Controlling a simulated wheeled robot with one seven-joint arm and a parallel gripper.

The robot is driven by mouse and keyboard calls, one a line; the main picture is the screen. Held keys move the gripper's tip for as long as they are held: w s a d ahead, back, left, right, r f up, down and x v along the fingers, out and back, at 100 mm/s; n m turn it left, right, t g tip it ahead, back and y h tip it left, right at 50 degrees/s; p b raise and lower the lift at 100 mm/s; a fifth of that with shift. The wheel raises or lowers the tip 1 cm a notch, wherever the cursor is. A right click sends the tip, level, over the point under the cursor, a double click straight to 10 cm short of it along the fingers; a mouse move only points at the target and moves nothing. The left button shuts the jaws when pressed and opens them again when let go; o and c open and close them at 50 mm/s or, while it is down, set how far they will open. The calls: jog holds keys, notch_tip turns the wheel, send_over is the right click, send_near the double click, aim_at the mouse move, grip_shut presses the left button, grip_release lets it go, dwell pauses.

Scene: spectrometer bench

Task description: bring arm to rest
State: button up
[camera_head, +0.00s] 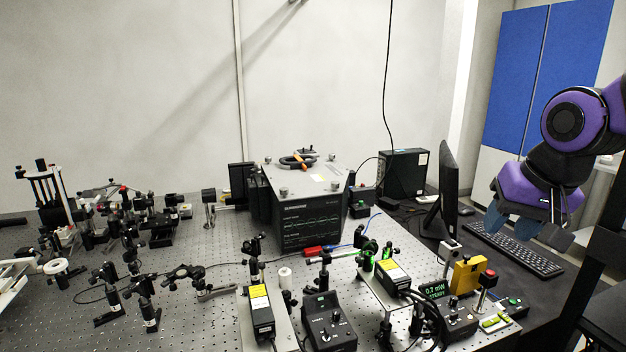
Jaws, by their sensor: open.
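My arm, purple and black, comes in from the right edge. My gripper (530,232) is at the right, with blue-grey fingers pointing down. It is open, and I see nothing between the fingers. In the picture it overlaps the black keyboard (515,250); I cannot tell how far above the keyboard it is. The arm is bent, with its round joint housing in front of the blue cabinet (545,70).
A dark spectrometer box (310,222) stands mid-bench. A monitor (448,185) stands left of my gripper, near a black computer (403,172). Optics posts, a yellow block (468,274) and control boxes (330,322) crowd the perforated bench (200,330). Open air lies above the bench.

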jog(key=s+r+n+h, duration=0.1)
jog(key=s+r+n, duration=0.1)
jog(key=s, duration=1)
jog(key=shift+s+d+r+n+t, duration=0.3)
jog(key=shift+r+t, duration=0.1)
jog(key=shift+r, duration=0.15)
